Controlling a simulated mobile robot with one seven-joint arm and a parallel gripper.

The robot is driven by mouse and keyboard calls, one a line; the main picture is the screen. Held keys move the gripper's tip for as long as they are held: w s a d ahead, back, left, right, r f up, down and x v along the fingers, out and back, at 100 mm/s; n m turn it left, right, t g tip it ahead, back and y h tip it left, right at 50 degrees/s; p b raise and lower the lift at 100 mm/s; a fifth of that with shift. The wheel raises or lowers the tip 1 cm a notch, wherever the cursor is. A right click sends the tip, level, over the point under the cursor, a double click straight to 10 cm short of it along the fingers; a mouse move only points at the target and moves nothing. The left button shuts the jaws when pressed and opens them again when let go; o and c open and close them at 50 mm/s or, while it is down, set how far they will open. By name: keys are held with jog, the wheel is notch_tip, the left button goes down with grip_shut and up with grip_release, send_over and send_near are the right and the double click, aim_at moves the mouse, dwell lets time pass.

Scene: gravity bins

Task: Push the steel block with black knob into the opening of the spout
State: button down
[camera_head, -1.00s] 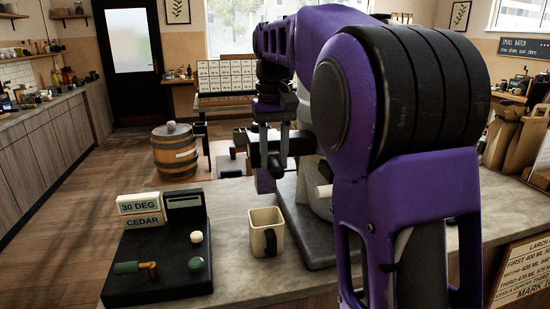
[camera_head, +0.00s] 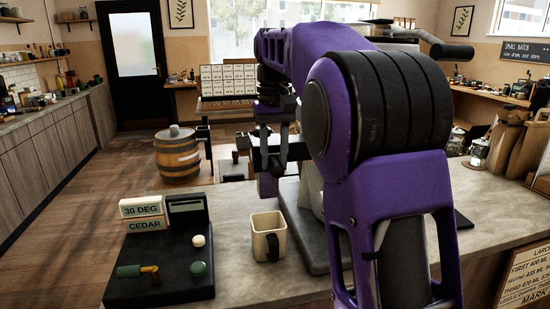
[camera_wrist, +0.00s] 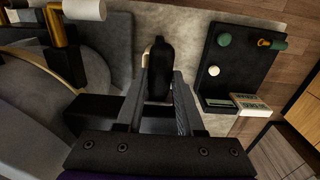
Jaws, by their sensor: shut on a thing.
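My gripper (camera_wrist: 157,82) shows in the wrist view with both fingers closed about a dark rounded piece, which looks like the black knob (camera_wrist: 160,55). In the head view my gripper (camera_head: 268,150) is above the counter, behind the cream mug (camera_head: 260,248) and beside the pale machine body. The steel block under the knob cannot be made out in either view. The spout and its opening are hidden or cannot be told apart from the dark parts around the gripper.
The cream mug stands open upward on the counter (camera_head: 235,212). A black control panel (camera_head: 150,285) with knobs and label blocks lies left of it. The machine body (camera_head: 309,190) is close on the right, partly behind my arm. A pale-tipped handle (camera_wrist: 84,9) shows in the wrist view.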

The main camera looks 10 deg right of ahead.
jog(key=shift+w, duration=0.45)
jog(key=shift+c, duration=2.2)
grip_release()
